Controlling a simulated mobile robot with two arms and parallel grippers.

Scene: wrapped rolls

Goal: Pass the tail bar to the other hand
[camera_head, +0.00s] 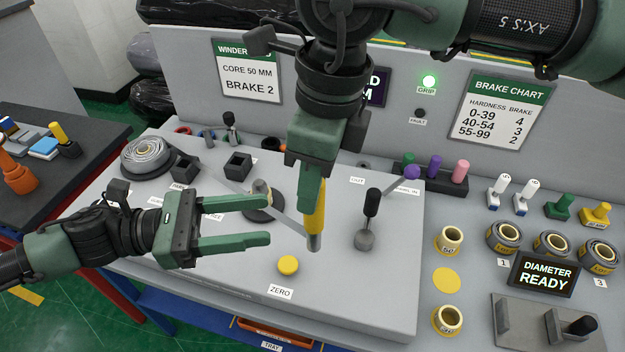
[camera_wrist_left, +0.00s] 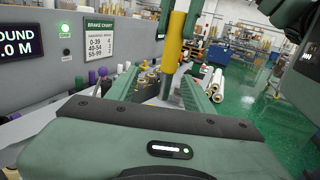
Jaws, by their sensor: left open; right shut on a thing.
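The tail bar (camera_head: 316,222) is a yellow bar with a grey lower end. It hangs roughly upright from my right gripper (camera_head: 312,182), which comes down from the top and is shut on its upper part. My left gripper (camera_head: 269,221) is open, its two fingers pointing right towards the bar. In the head view the fingertips end a little left of the bar, with nothing seen between them. The left wrist view shows the yellow bar (camera_wrist_left: 174,48) upright ahead of the left fingers (camera_wrist_left: 168,88). The bar's top is hidden by the right gripper.
A thin grey strip (camera_head: 287,221) slants across the bench towards the bar's lower end; I cannot tell if it joins it. A yellow button (camera_head: 288,265) lies below. A black-handled lever (camera_head: 371,205) stands right of the bar. A grey roll (camera_head: 147,153) sits at the left.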

